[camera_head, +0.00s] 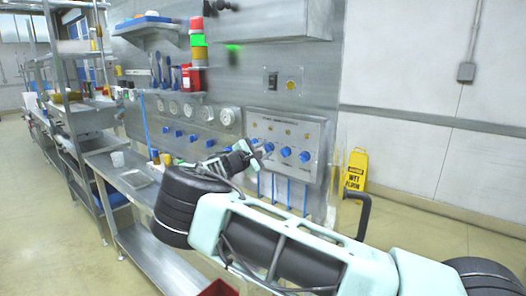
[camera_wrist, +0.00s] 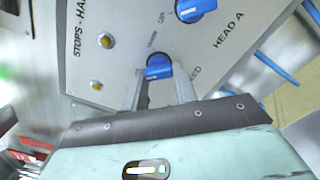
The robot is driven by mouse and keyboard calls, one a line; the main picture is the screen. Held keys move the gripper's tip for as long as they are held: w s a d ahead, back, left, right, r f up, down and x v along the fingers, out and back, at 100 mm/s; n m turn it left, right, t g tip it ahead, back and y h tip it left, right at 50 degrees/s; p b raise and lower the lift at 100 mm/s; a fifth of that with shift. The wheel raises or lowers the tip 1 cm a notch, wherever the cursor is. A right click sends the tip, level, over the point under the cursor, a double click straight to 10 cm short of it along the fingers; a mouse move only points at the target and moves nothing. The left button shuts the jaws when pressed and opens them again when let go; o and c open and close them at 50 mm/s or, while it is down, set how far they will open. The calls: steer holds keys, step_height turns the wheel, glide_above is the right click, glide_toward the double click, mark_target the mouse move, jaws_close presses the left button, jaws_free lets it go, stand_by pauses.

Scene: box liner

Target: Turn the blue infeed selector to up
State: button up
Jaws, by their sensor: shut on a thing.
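The blue infeed selector (camera_wrist: 157,68) is a small blue knob on the grey control panel (camera_wrist: 120,25), low in the wrist view's panel area. A label ending in "ED" is partly visible beside it. My gripper (camera_wrist: 157,85) has a finger on each side of the knob and is shut on it. Another blue knob (camera_wrist: 195,8) sits further up in the wrist view, clear of the fingers. In the head view my gripper (camera_head: 252,149) reaches the left part of the panel (camera_head: 310,135) and hides the held knob. The knob's exact pointing direction is hard to read.
More blue knobs (camera_head: 285,152) stand close to the right of my gripper. Round gauges (camera_head: 188,110) and smaller blue valves line the wall to the left. A steel bench (camera_head: 140,190) with small cups runs below. A yellow wet-floor sign (camera_head: 356,170) stands at right.

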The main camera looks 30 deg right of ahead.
steer(key=shift+a+f+n, duration=0.1)
steer(key=shift+n, duration=0.5)
steer(key=o, duration=1)
steer(key=shift+c, duration=0.2)
steer(key=b+v, duration=0.5)
steer(key=v, duration=1.2)
steer(key=shift+a, duration=0.15)
